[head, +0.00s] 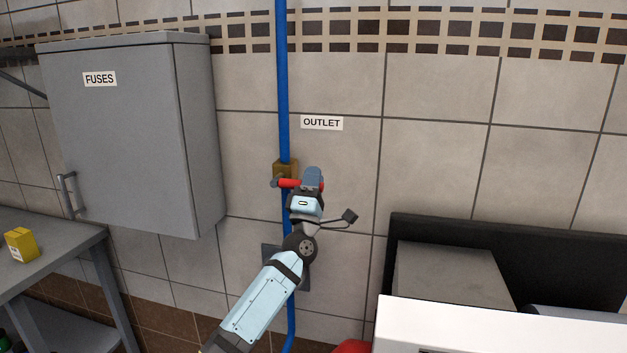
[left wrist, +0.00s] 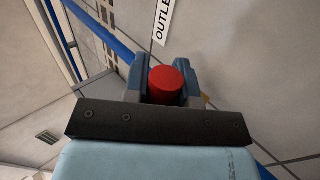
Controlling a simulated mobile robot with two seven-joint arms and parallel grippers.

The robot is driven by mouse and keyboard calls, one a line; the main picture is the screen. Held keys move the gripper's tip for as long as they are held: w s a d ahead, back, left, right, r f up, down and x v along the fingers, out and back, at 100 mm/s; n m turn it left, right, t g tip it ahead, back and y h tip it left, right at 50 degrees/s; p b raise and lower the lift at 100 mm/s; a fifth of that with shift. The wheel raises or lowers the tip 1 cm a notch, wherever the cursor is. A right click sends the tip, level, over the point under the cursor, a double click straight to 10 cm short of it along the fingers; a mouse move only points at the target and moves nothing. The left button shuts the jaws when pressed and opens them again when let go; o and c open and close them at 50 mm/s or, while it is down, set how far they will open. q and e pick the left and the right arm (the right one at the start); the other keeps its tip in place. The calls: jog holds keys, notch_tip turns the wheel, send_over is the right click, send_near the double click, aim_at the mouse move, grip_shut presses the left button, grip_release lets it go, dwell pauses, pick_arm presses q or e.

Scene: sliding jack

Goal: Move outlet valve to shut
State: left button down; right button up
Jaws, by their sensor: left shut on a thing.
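The outlet valve has a brass body (head: 285,168) on a vertical blue pipe (head: 283,90), below the OUTLET label (head: 322,122). Its red handle (head: 289,183) points sideways to the right, across the pipe. My left gripper (head: 312,180) is at the handle's right end and shut on it. In the left wrist view the round red end of the handle (left wrist: 166,84) sits between the two blue-grey fingers (left wrist: 165,88). The gripper hides part of the handle in the head view. My right gripper is not in view.
A grey FUSES cabinet (head: 120,135) hangs on the tiled wall at left. A grey table (head: 60,240) with a yellow box (head: 20,244) stands below it. At lower right are a black-backed unit with a grey block (head: 450,275) and a white surface (head: 490,328).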

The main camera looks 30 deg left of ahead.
pick_arm(q)
jog(key=shift+f, duration=0.1)
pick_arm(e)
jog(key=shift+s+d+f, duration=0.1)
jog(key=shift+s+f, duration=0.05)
pick_arm(q)
jog(key=c, duration=1.4)
grip_release()
jog(key=shift+o, duration=0.9)
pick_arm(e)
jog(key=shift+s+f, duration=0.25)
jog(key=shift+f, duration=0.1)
pick_arm(q)
jog(key=b+v, duration=0.1)
jog(key=v, duration=1.2)
jog(key=shift+s+f+b, duration=0.2)
jog(key=shift+s+b, duration=0.1)
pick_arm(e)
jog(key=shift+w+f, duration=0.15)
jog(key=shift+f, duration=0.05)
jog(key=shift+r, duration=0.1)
